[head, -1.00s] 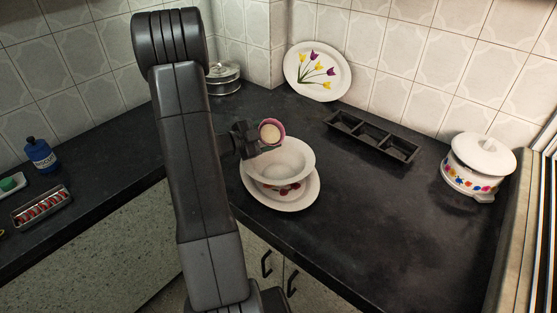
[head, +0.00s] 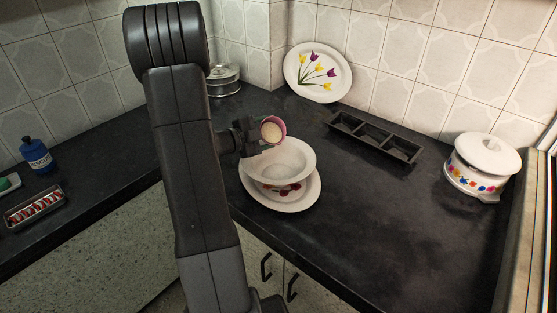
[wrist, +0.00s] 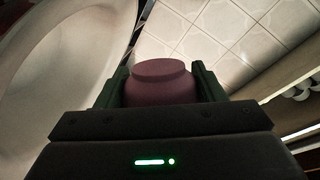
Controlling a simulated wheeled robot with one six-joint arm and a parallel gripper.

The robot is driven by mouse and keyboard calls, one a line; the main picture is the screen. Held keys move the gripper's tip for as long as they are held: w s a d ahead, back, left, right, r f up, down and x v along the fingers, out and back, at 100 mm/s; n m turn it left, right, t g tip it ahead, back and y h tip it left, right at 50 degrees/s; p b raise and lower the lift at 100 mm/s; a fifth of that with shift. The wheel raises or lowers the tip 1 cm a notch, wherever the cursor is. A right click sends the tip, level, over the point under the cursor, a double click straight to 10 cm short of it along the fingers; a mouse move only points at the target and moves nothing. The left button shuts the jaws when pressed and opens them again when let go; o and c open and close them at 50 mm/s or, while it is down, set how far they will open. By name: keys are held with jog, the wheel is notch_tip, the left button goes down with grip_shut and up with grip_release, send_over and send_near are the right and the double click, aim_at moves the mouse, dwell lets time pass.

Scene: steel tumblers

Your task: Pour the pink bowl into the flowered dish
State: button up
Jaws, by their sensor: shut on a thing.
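My gripper (head: 256,138) is shut on the small pink bowl (head: 282,124) and holds it above the flowered dish. The bowl is tipped well onto its side, its mouth turned toward the head camera, with pale cream contents showing inside. In the wrist view the mauve underside of the pink bowl (wrist: 160,84) sits between the two fingers. The flowered dish (head: 296,160) is a deep white bowl with red flowers, upright on a white plate (head: 300,202). Its pale interior also shows at the left of the wrist view (wrist: 50,75). I see no falling stream.
A black three-part tray (head: 374,137) lies behind right. A white lidded pot (head: 478,165) stands far right. A tulip plate (head: 318,72) leans on the tiled wall, with steel tins (head: 223,80) at the back. A blue bottle (head: 37,155) stands left.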

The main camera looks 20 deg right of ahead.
jog(key=shift+s+r+m+b, duration=0.15)
jog(key=shift+r+m+b, duration=0.1)
jog(key=shift+m+b, duration=0.7)
jog(key=shift+s+d+f+m+t+b, duration=0.15)
jog(key=shift+f+m+t+b, duration=0.35)
jog(key=shift+b, duration=1.55)
jog(key=shift+s+r+m+b, duration=0.4)
jog(key=shift+m+b, duration=0.55)
jog(key=shift+b, duration=0.7)
jog(key=shift+f+b, duration=0.1)
jog(key=shift+b, duration=0.55)
